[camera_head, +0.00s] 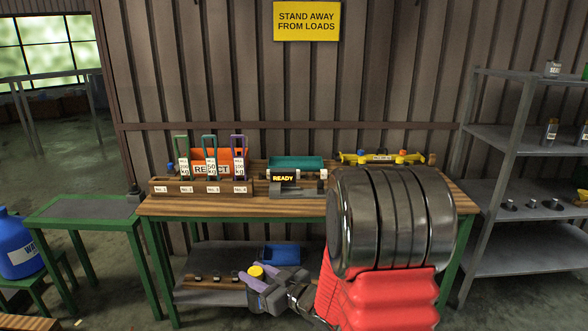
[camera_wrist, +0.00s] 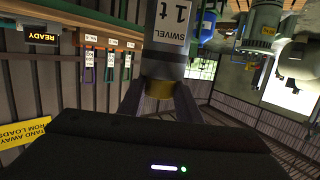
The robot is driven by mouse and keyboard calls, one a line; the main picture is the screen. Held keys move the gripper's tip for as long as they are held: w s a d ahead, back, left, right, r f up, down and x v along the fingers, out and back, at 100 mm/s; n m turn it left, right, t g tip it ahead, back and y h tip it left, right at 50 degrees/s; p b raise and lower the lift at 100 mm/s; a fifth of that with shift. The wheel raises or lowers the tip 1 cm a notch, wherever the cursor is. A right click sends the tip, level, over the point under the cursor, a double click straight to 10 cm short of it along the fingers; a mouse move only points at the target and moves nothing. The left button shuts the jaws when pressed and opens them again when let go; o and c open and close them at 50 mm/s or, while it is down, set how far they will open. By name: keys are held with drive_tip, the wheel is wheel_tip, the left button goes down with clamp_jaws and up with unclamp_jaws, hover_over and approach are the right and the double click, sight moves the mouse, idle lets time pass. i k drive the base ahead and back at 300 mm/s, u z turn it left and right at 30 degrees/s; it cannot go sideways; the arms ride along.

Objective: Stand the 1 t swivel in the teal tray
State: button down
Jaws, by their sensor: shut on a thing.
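The 1 t swivel (camera_wrist: 168,40) is a grey cylinder with a white "SWIVEL 1 t" label and a brass-coloured end. In the wrist view my gripper (camera_wrist: 158,97) is shut on it at the brass end. In the head view my gripper (camera_head: 262,282) is low, in front of the bench's lower shelf, with the swivel's yellow end (camera_head: 256,271) showing at the fingers; the rest of the swivel is hidden or unclear there. The teal tray (camera_head: 297,162) is at the back of the bench top, above and apart from my gripper. Its inside is mostly hidden.
A black "READY" box (camera_head: 284,178) stands before the tray. A numbered wooden rack (camera_head: 200,188) with tall coloured handles is to its left, a yellow fixture (camera_head: 382,158) to its right. A blue tray (camera_head: 282,252) sits on the lower shelf. The green side table (camera_head: 85,212) is largely clear.

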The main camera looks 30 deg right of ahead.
sight(300, 167)
drive_tip(key=z, duration=0.1)
drive_tip(key=i, duration=1)
drive_tip(key=u, duration=0.1)
